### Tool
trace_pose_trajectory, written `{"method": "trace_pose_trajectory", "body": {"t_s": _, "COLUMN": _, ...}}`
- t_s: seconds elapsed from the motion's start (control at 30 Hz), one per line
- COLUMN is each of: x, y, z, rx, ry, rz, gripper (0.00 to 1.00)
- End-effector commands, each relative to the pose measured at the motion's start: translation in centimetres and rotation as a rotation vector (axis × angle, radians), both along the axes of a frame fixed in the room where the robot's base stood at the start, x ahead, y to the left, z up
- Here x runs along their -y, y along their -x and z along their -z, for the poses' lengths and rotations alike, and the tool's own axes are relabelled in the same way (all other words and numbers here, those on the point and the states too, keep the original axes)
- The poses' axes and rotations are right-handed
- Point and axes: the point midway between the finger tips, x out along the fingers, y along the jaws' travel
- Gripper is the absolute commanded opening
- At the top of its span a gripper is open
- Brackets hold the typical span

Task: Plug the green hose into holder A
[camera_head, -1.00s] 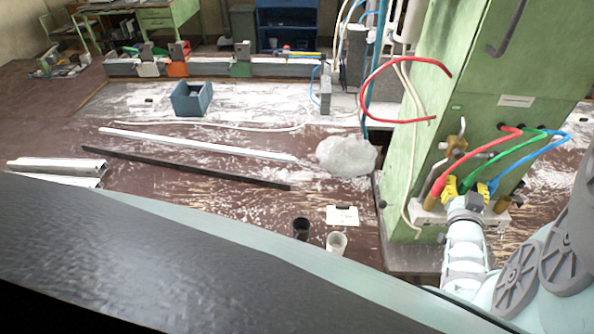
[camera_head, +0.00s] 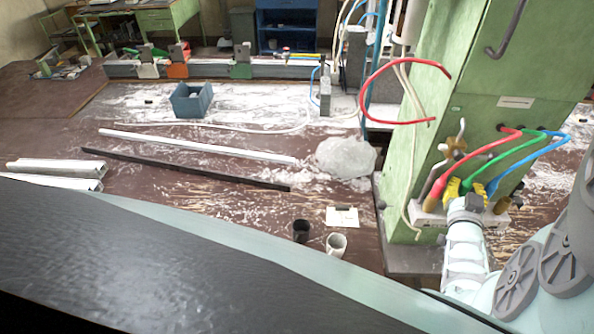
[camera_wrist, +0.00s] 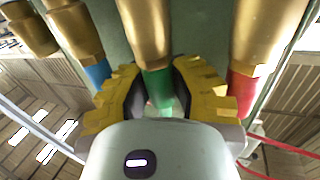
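The green hose (camera_head: 507,154) arcs from the green cabinet down to a row of brass fittings on its front. In the wrist view its end (camera_wrist: 158,90) stands in line with a brass fitting (camera_wrist: 147,35), between red and blue hoses. My gripper (camera_head: 466,187) has yellow ribbed fingers. In the wrist view the fingers (camera_wrist: 158,75) lie close on both sides of the green hose end and look shut on it. The exact contact is partly hidden. I see no readable letter marking holder A.
The red hose (camera_wrist: 241,92) and blue hose (camera_wrist: 97,74) sit in fittings close beside my fingers. Another brass fitting (camera_wrist: 30,30) past the blue one has no hose. A valve handle (camera_head: 453,147) stands out above the row. A loose red hose (camera_head: 365,75) loops at the cabinet's left.

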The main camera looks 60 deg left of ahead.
Motion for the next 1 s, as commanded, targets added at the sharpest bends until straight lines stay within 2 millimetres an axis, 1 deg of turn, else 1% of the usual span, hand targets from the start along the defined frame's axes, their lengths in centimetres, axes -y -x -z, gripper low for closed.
{"method": "trace_pose_trajectory", "body": {"t_s": 0.03, "x": -0.02, "y": 0.00, "z": -0.01, "rx": 0.000, "ry": 0.000, "rz": 0.000, "gripper": 0.06}}
{"method": "trace_pose_trajectory", "body": {"t_s": 0.1, "x": -0.02, "y": 0.00, "z": -0.01, "rx": 0.000, "ry": 0.000, "rz": -0.001, "gripper": 0.00}}
{"method": "trace_pose_trajectory", "body": {"t_s": 0.53, "x": 0.00, "y": 0.01, "z": -0.06, "rx": 0.000, "ry": 0.000, "rz": 0.000, "gripper": 0.00}}
{"method": "trace_pose_trajectory", "body": {"t_s": 1.0, "x": -0.03, "y": -0.01, "z": -0.74, "rx": 0.003, "ry": -0.002, "rz": -0.001, "gripper": 0.00}}
